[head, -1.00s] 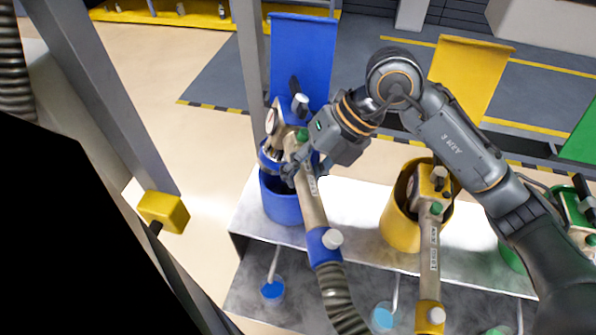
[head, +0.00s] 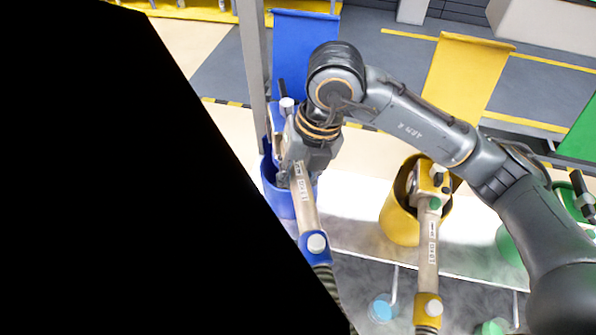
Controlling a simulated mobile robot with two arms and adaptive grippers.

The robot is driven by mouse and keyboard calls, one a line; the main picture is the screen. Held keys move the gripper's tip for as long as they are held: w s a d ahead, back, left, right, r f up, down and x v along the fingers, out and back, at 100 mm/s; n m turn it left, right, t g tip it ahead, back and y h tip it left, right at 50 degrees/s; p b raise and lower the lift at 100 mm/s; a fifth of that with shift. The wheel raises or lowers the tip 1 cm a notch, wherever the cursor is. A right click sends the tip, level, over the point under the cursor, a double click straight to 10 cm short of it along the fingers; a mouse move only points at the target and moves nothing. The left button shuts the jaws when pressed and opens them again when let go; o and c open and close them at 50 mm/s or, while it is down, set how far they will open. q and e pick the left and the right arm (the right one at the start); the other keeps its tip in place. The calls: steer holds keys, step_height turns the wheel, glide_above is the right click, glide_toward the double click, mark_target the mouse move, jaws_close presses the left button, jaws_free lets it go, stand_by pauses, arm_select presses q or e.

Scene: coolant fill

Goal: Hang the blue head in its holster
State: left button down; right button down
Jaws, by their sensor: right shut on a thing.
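The blue head (head: 306,199) has a beige handle with a blue collar and a hose trailing from its lower end. Its upper part is at the mouth of the blue holster (head: 279,201), a blue cup on the white shelf. My right gripper (head: 290,174) is shut on the blue head at the holster; my wrist hides most of the grip and the head's nozzle. I cannot tell how deep the nozzle sits in the cup. My left gripper is not in view.
A yellow head (head: 428,240) sits in a yellow holster (head: 398,222) to the right, with green ones (head: 510,247) beyond. A blue panel (head: 303,50) and a yellow panel (head: 466,75) stand behind. A large black area hides the left side.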

steer(key=shift+d+f+b, duration=0.1)
steer(key=shift+f+b, duration=1.95)
steer(key=shift+f, duration=0.55)
steer(key=shift+b, duration=0.8)
steer(key=shift+d+b+x, duration=0.2)
steer(key=shift+b+x, duration=0.75)
steer(key=shift+b, duration=0.05)
steer(key=shift+d+b+x, duration=0.2)
steer(key=shift+b+x, duration=0.7)
steer(key=shift+b, duration=0.05)
stand_by(0.4)
steer(key=c, duration=0.9)
jaws_free()
steer(key=shift+f, duration=0.1)
steer(key=shift+c, duration=0.2)
steer(key=v, duration=1.2)
